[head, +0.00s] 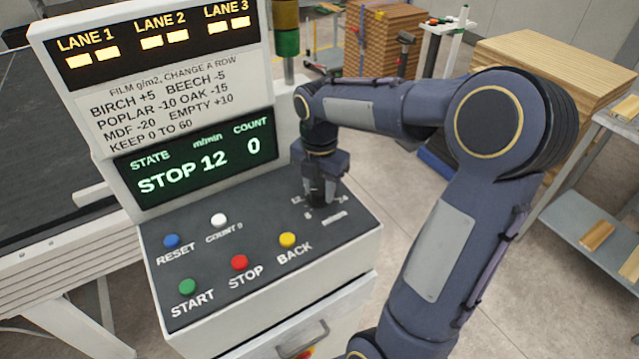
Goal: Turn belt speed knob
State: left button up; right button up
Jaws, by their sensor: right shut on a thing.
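The control panel (205,240) has a dark sloping top with buttons. My right gripper (319,197) points down at its right part, shut on the belt speed knob, which the fingers hide. Scale numbers and a small label show around the fingertips. The green display (196,160) reads STATE STOP, m/min 12, COUNT 0. My left gripper is not in view.
Near the knob are yellow BACK (287,240), red STOP (239,262), green START (187,287), blue RESET (171,241) and white COUNT 0 (219,220) buttons. The lane board (157,42) rises behind. Wood stacks (545,55) stand at the back right.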

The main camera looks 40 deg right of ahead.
aim_at(320, 190)
jog(key=shift+n, duration=0.4)
jog(key=o, duration=1)
jog(key=shift+r, duration=0.1)
notch_tip(320, 190, up, 8)
jog(key=shift+f, duration=0.15)
dwell(0.3)
